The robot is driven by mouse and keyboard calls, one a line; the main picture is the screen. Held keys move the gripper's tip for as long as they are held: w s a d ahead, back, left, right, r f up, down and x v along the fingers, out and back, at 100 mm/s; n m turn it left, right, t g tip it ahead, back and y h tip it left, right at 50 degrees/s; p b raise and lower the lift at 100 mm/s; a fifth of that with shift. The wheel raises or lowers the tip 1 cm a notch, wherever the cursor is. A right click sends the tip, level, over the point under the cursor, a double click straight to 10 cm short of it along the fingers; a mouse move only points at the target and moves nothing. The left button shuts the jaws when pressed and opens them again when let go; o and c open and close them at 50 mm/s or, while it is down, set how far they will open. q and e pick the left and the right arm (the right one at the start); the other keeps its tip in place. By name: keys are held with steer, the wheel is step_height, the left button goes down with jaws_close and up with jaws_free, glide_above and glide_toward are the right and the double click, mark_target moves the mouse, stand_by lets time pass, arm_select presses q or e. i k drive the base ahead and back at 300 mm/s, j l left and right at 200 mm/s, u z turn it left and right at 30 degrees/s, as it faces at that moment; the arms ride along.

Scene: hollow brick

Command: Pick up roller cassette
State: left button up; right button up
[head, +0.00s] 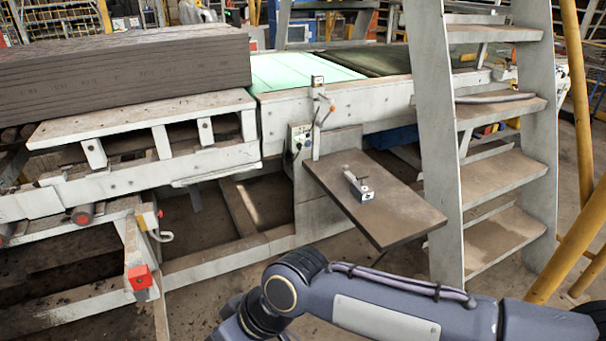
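A small metal roller cassette (360,186) lies on a dark brown shelf board (398,212) that juts out from the machine frame. It looks like a light grey block with a thin upright part, and it is too small to see in detail. Nothing touches it. My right arm crosses the bottom of the head view from the right, below and in front of the shelf. Its gripper is not visible. My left arm and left gripper are not in view.
A white metal stair (490,190) stands close to the right of the shelf, with yellow rails (574,245) beside it. A conveyor (190,110) with a stack of dark slabs (125,70) is at left. A control box (300,138) sits behind the shelf. The shelf top is otherwise clear.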

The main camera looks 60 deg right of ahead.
mark_target(361, 191)
steer(key=z, duration=2.4)
steer(key=i+j, duration=0.25)
steer(key=i, duration=0.25)
steer(key=i+j, duration=0.25)
steer(key=i, duration=0.2)
steer(key=i+j, duration=0.25)
steer(key=i, duration=0.25)
steer(key=i+j, duration=0.25)
steer(key=i, duration=0.2)
steer(key=i+j+z, duration=0.1)
steer(key=i+j, duration=0.15)
steer(key=i, duration=0.25)
